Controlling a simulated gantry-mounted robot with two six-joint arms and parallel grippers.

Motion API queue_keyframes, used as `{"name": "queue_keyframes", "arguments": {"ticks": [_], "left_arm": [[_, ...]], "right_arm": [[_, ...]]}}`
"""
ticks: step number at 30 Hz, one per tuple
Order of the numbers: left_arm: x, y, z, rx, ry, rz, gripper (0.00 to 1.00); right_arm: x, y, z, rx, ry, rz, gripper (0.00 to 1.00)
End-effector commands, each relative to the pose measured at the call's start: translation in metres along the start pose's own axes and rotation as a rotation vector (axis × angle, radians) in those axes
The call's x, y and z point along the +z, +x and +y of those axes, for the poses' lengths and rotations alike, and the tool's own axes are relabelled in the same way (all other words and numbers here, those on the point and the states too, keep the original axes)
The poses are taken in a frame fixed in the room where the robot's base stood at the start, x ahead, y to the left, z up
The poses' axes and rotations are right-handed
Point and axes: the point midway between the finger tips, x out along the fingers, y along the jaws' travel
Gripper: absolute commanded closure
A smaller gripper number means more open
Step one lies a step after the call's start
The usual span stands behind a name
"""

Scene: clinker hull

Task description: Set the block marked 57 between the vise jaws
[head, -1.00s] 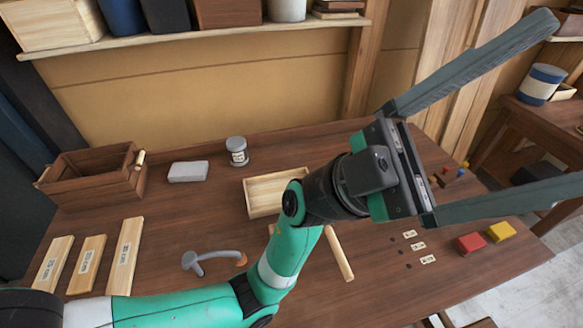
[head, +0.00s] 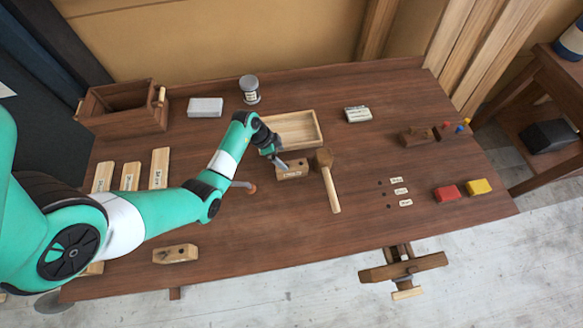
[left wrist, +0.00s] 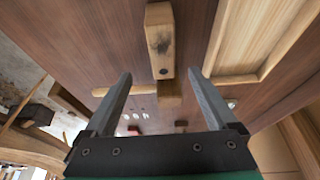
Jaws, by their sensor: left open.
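A small wooden block (head: 293,170) with a pale label lies mid-table, in front of the light wooden tray; its label is too small to read. My left gripper (head: 281,162) is open, just above and beside this block. In the left wrist view, the block (left wrist: 160,38) lies beyond the open fingers (left wrist: 160,75), with a dark round spot near its end. Another wooden block (head: 176,254) lies at the front left; I see no readable number on it. The wooden vise (head: 430,263) is at the front table edge, right of centre. My right gripper is out of view.
A mallet (head: 332,190) lies just right of the labelled block, and the tray (head: 318,124) stands behind it. The tabletop between the mallet and the vise is mostly clear.

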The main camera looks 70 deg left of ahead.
Motion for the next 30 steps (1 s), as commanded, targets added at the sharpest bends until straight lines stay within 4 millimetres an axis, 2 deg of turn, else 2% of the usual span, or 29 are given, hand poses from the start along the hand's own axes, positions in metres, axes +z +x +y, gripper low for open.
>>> {"name": "queue_keyframes", "arguments": {"ticks": [1,6,14,21,24,30], "left_arm": [[0.002,0.014,0.001,0.003,0.001,-0.002,0.09],[0.001,0.045,0.0,0.002,0.002,0.0,0.09],[0.0,0.056,-0.001,-0.001,0.003,0.001,0.09],[0.003,0.098,-0.004,0.0,0.004,0.001,0.09],[0.002,0.103,-0.004,-0.001,0.004,0.002,0.09],[0.002,0.102,-0.004,-0.002,0.003,0.002,0.09]], "right_arm": [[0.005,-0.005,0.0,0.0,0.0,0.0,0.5],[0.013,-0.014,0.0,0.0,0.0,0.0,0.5],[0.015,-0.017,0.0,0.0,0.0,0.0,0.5],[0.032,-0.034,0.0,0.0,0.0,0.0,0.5],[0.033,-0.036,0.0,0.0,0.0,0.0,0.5],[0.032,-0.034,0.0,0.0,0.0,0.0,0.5]]}}
